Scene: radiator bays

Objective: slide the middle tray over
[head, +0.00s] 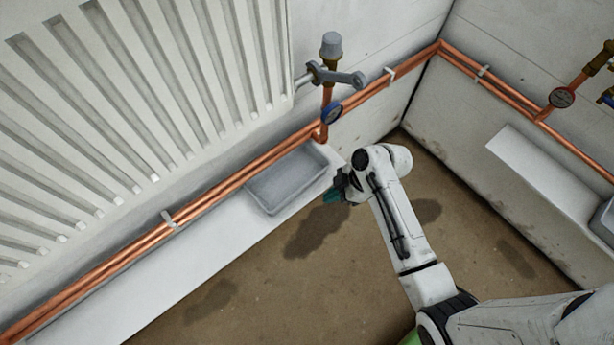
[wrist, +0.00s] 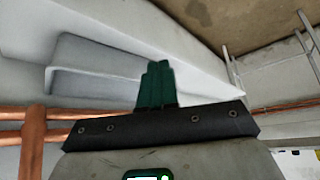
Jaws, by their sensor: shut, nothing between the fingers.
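A shallow grey tray (head: 288,181) sits on the white ledge (head: 190,268) below the large radiator in the head view. It looks empty. My gripper (head: 333,197) is just off the tray's right front corner, at the ledge's front edge. Its dark green fingers (wrist: 157,84) are together with nothing between them in the wrist view. A pale grey box shape, probably the tray (wrist: 95,82), shows behind and left of the fingers there. I cannot tell whether the fingers touch it, nor whether this is the middle tray.
Copper pipes (head: 225,187) run along the wall behind the tray. A valve with a grey cap (head: 331,47) and a blue gauge (head: 332,113) stands behind its right end. Another white ledge (head: 540,170) is on the right wall, with part of a grey object (head: 604,217). The ledge left of the tray is clear.

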